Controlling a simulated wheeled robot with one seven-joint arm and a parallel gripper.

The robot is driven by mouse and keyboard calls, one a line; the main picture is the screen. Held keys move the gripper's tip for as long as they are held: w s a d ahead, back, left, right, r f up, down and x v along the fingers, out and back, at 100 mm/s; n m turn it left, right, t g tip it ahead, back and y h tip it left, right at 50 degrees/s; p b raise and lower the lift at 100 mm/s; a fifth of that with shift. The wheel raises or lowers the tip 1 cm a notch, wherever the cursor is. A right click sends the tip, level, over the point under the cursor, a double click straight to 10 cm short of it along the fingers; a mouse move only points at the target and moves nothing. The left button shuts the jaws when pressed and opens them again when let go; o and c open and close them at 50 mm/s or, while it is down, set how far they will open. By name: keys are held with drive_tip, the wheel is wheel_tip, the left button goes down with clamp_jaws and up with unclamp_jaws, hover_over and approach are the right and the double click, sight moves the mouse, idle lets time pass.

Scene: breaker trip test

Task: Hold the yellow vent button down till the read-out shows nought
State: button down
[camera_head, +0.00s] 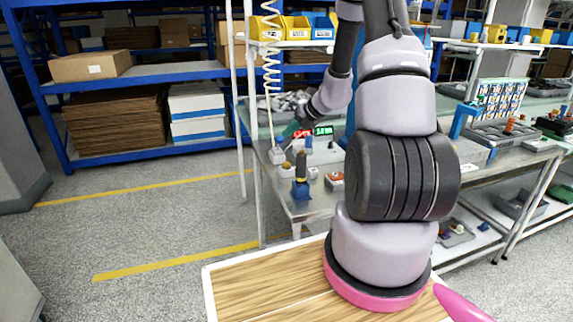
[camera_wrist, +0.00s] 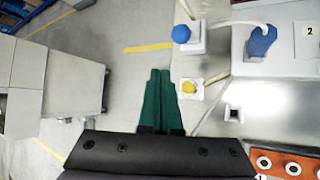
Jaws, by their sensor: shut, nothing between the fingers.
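The yellow button (camera_wrist: 189,88) sits on a small white box at the bench edge in the wrist view. My gripper (camera_wrist: 160,72) has dark green fingers, shut together and empty. In that picture its fingertips are just left of the yellow button and a little beyond it. I see no contact, and their height above the bench is hard to judge. In the head view my gripper (camera_head: 289,129) is small above the bench's left end. A lit green read-out (camera_head: 323,130) stands behind it, its digits too small to read.
A blue button (camera_wrist: 181,33) on a white box lies beyond the yellow one. A blue part (camera_wrist: 262,40) with a white cord is right of it. A small white box (camera_wrist: 233,113) and an orange block (camera_wrist: 290,163) are nearer. Open floor lies left of the bench.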

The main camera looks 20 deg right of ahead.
hover_over(289, 168)
drive_tip(key=shift+w+f, duration=0.15)
drive_tip(key=shift+f, duration=4.25)
drive_tip(key=shift+f, duration=0.1)
drive_tip(key=shift+f, duration=0.3)
drive_tip(key=shift+f, duration=0.5)
drive_tip(key=shift+r, duration=0.15)
idle(1.0)
drive_tip(key=shift+r, duration=0.75)
drive_tip(key=shift+r, duration=0.15)
drive_tip(key=shift+r, duration=2.4)
